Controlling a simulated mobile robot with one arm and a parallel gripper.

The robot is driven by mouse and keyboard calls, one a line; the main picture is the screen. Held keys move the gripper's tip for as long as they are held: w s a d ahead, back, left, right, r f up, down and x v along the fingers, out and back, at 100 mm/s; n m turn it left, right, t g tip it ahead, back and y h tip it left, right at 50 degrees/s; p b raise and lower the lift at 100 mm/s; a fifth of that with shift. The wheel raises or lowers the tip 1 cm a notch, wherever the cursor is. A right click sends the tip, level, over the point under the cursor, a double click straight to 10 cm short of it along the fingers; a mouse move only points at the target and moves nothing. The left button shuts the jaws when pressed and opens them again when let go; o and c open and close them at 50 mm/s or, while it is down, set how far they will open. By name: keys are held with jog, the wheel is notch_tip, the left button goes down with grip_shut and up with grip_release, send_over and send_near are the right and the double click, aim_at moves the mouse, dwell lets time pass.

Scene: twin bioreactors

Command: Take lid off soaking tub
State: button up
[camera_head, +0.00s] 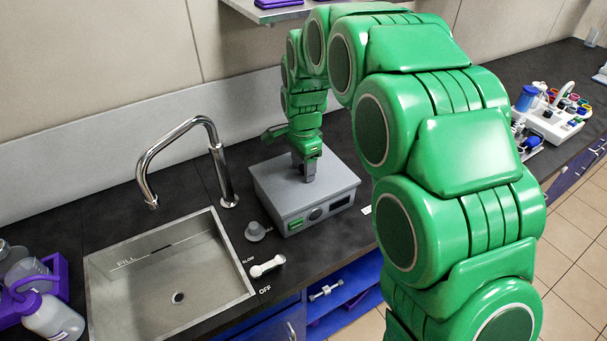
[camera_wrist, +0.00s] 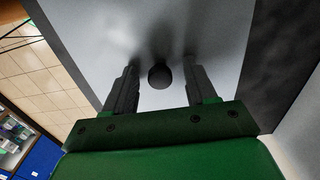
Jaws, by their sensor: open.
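The soaking tub appears to be the grey box (camera_head: 318,214) with a front panel, on the dark counter right of the sink. Its flat grey lid (camera_head: 270,187) is on top. In the wrist view the lid (camera_wrist: 222,35) fills the middle, with a round dark knob (camera_wrist: 160,77) on it. My gripper (camera_head: 308,175) points down over the lid's middle. In the wrist view my gripper (camera_wrist: 162,72) is open, one finger on each side of the knob, with visible gaps. The knob is hidden in the head view. I cannot tell how far down the fingers reach.
A sink (camera_head: 170,270) with a chrome faucet (camera_head: 185,150) lies to the left. A small grey knob (camera_head: 255,231) and a white lever (camera_head: 267,265) sit between sink and tub. A wall shelf (camera_head: 268,12) hangs above. Lab items (camera_head: 550,118) stand at right.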

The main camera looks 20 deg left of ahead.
grip_shut()
jog(key=shift+r, duration=0.15)
